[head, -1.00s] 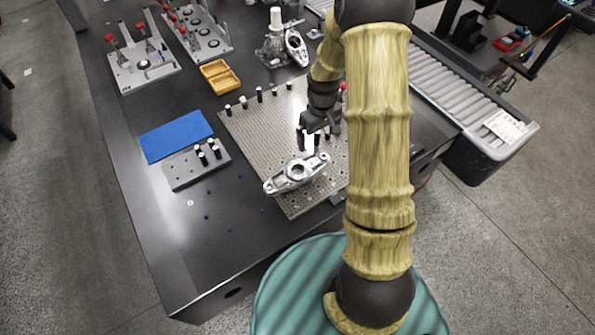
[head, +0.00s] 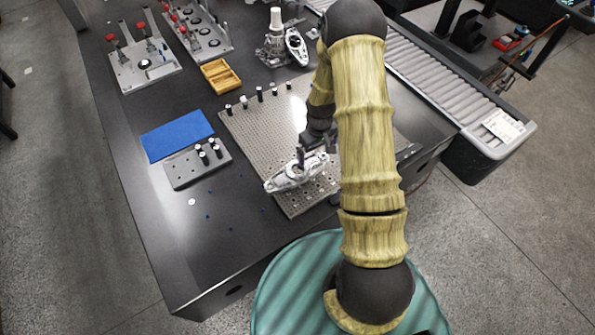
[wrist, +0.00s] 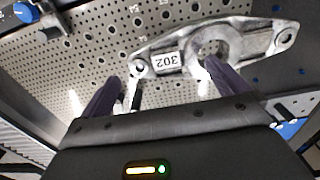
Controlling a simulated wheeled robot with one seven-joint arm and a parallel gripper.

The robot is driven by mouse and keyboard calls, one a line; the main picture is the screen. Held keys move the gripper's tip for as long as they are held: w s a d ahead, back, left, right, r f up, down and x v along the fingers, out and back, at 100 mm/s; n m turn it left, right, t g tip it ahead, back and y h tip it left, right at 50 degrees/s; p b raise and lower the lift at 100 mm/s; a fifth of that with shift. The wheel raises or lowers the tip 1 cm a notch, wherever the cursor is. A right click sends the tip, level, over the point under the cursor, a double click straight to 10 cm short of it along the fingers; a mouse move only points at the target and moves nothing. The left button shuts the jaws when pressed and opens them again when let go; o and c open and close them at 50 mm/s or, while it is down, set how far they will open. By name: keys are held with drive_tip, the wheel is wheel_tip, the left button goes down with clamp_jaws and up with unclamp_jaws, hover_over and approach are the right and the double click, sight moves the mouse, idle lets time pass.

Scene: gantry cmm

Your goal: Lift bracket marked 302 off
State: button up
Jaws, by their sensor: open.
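The bracket marked 302 (wrist: 172,62) is a silver metal piece with a large central ring and a hole at each end. In the head view the bracket (head: 285,181) lies over the front part of the perforated plate (head: 258,137). My gripper (wrist: 160,85) is open, its two purple fingers reaching toward the bracket in the wrist view. One finger is near the central ring, the other near the end by the label. I cannot tell whether the fingers touch it. In the head view my gripper (head: 303,157) is just above the bracket's right part, and partly hides it.
A grey block with black and white pins (head: 190,169) and a blue mat (head: 177,136) lie left of the plate. Several pins line the plate's back edge. A wooden box (head: 220,76), clamp fixtures (head: 146,64) and another bracket (head: 296,46) stand farther back.

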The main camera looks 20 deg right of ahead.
sight(315, 160)
drive_tip(key=shift+w+f+p, duration=0.1)
drive_tip(key=shift+f+p, duration=0.55)
drive_tip(key=shift+f, duration=1.6)
drive_tip(key=c, duration=1.1)
drive_tip(key=shift+r, duration=0.1)
wheel_tip(315, 160, up, 10)
drive_tip(key=shift+f+b, duration=0.1)
drive_tip(key=shift+b, duration=0.9)
drive_tip(key=shift+a, duration=0.1)
